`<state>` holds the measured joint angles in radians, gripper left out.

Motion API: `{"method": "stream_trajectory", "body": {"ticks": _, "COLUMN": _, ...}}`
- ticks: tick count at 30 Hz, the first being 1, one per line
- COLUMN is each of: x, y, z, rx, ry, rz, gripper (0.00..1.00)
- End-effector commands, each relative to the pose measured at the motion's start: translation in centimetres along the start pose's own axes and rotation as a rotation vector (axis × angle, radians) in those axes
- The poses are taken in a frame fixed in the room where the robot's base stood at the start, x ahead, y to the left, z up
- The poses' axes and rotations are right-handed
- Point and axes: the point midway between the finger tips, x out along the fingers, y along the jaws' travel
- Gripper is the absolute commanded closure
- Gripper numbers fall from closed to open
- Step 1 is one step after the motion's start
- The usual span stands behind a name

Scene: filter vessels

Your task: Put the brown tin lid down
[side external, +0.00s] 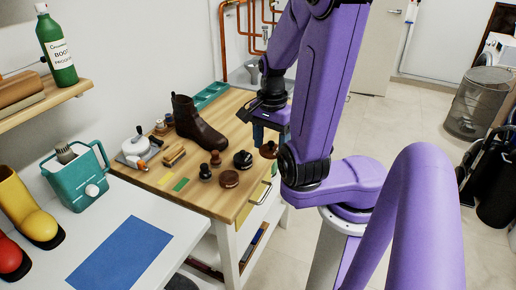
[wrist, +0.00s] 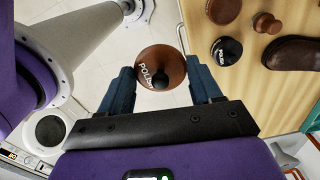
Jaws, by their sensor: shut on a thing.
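The brown tin lid (wrist: 148,60) is a round brown disc with a black knob and pale lettering that looks like "POLISH". My gripper (wrist: 160,68) is shut on it, one blue finger on each side. In the wrist view the lid lies over pale floor, just left of the wooden bench's edge. In the side external view the lid (side external: 268,151) hangs below my gripper (side external: 270,138) near the bench's right edge. A round brown tin (side external: 229,179) sits on the bench near its front edge. My fingers partly hide the lid's rim.
Yellow and green pads lie toward the front left. A blue mat (side external: 120,254) lies on the white table.

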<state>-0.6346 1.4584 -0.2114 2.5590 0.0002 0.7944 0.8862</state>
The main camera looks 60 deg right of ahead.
Motion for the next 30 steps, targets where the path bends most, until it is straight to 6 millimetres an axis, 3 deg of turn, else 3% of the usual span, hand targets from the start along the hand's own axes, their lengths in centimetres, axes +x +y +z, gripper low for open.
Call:
{"method": "stream_trajectory", "body": {"ticks": 15, "x": 1.4, "y": -2.4, "z": -8.2, "rx": 0.017, "ry": 0.000, "rz": -0.001, "gripper": 0.65}}
{"method": "stream_trajectory", "body": {"ticks": 24, "x": 1.8, "y": -2.7, "z": -10.1, "rx": 0.016, "ry": 0.000, "rz": -0.001, "gripper": 0.65}}
{"method": "stream_trajectory", "body": {"ticks": 30, "x": 2.7, "y": -4.5, "z": -10.9, "rx": 0.013, "ry": -0.002, "rz": 0.001, "gripper": 0.65}}
